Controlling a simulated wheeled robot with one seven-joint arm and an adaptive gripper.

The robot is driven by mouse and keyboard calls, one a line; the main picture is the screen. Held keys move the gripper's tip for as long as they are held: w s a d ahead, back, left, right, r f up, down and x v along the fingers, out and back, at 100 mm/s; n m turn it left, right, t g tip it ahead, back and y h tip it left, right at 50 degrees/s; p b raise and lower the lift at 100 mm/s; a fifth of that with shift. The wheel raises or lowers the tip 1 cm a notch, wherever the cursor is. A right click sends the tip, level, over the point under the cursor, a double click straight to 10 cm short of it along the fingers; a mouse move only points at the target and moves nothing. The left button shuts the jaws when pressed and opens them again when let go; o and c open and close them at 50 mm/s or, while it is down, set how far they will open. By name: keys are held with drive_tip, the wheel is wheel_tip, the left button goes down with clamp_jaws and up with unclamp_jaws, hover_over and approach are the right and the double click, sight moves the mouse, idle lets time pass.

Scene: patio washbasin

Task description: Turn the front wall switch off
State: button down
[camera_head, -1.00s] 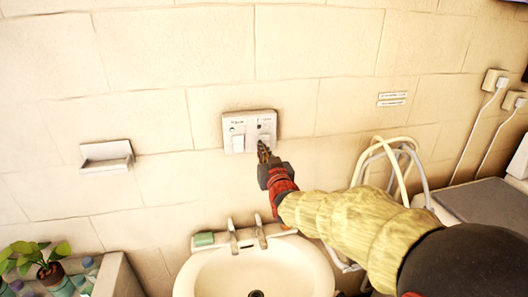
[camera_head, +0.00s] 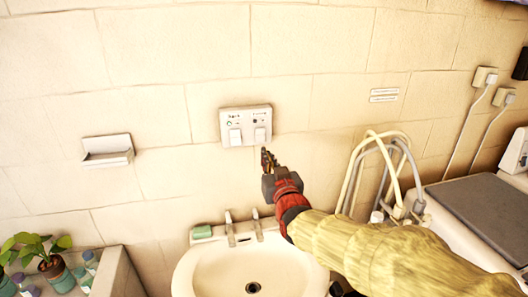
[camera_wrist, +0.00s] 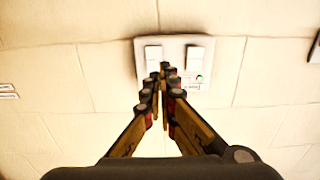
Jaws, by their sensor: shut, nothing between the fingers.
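A white double wall switch (camera_head: 246,126) is on the tiled wall above the washbasin. It has two white rockers side by side, a left one (camera_head: 235,137) and a right one (camera_head: 260,135), with small marks above them. My gripper (camera_head: 265,152) is shut and empty, just below the right rocker and apart from the plate in the head view. In the wrist view the switch plate (camera_wrist: 187,52) shows upside down beyond the shut fingertips (camera_wrist: 165,68), which cover part of it. I cannot tell the exact gap to the wall.
A washbasin (camera_head: 205,272) with two taps and a green soap (camera_head: 202,232) is below. A soap shelf (camera_head: 107,150) is on the wall at left. Looped hoses (camera_head: 358,170) hang right of my arm. A potted plant (camera_head: 40,258) stands at lower left.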

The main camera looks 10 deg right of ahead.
drive_tip(key=shift+s+r, duration=0.1)
drive_tip(key=shift+s, duration=1.55)
